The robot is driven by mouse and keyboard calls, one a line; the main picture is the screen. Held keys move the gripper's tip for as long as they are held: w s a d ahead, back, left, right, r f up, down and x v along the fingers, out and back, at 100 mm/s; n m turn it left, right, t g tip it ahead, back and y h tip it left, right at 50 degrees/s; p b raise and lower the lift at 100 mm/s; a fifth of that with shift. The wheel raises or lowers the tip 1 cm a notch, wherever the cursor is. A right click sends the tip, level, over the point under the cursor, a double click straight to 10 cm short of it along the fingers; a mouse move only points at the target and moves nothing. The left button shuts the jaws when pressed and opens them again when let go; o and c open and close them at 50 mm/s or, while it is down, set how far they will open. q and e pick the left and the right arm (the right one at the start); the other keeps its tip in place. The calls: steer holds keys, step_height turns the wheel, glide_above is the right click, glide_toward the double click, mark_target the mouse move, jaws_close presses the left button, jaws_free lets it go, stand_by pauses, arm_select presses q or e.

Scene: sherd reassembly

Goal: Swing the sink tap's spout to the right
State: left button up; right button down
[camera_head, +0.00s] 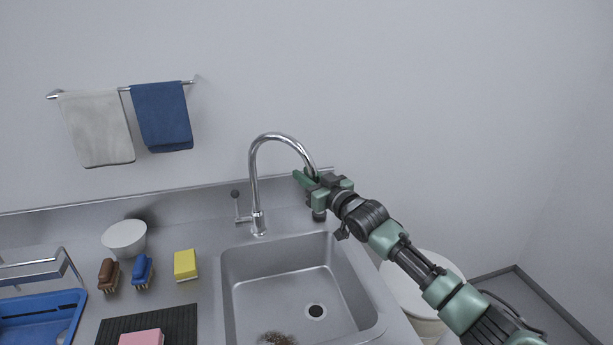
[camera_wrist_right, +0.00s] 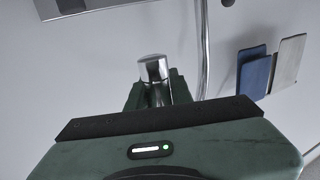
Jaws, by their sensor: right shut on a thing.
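The chrome tap (camera_head: 254,190) stands behind the sink (camera_head: 290,290), and its tall curved spout arcs over to the right. My right gripper (camera_head: 310,177) is at the spout's downturned end, shut on it. In the right wrist view the spout's chrome tip (camera_wrist_right: 153,68) sits between the green fingers (camera_wrist_right: 155,92). The tap's small side lever (camera_head: 237,205) stands upright to the left of its base. Part of the spout's end is hidden by the gripper in the head view. My left gripper is not in view.
Left of the sink are a yellow sponge (camera_head: 186,264), a blue brush (camera_head: 142,270), a brown brush (camera_head: 108,274) and a white bowl (camera_head: 125,238). A blue tray (camera_head: 38,318) lies further left. Towels (camera_head: 162,117) hang on the wall. The basin holds a dark brown patch (camera_head: 277,339).

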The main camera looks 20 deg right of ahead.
steer(key=shift+a, duration=0.15)
stand_by(0.6)
steer(key=c, duration=1.4)
jaws_free()
steer(key=shift+c, duration=0.2)
steer(key=shift+o, duration=0.9)
steer(key=shift+w+a, duration=0.1)
